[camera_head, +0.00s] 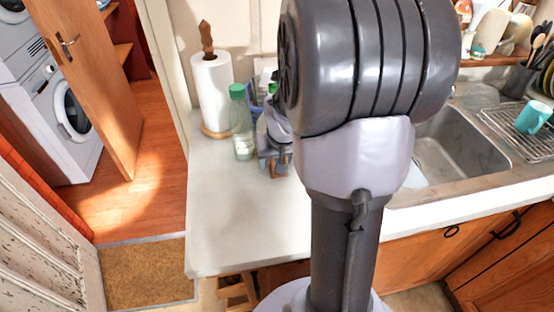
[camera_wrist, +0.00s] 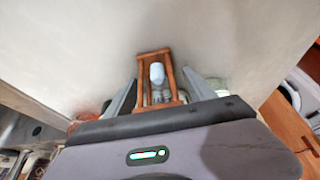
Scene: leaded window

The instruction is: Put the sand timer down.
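The sand timer (camera_wrist: 157,76) has a brown wooden frame and a pale glass bulb. In the wrist view it sits between the two fingers of my gripper (camera_wrist: 160,76), which lie close along its sides; the gripper appears shut on it. In the head view my gripper (camera_head: 274,158) is low over the left stretch of the pale counter (camera_head: 235,220), just right of a clear bottle. There the timer is mostly hidden by the fingers, and I cannot tell whether its base touches the counter.
The green-capped bottle (camera_head: 242,125) and a paper towel roll (camera_head: 212,90) stand left of my gripper. A sink (camera_head: 455,145) and a dish rack with a teal mug (camera_head: 533,117) are at right. The counter's front left is clear.

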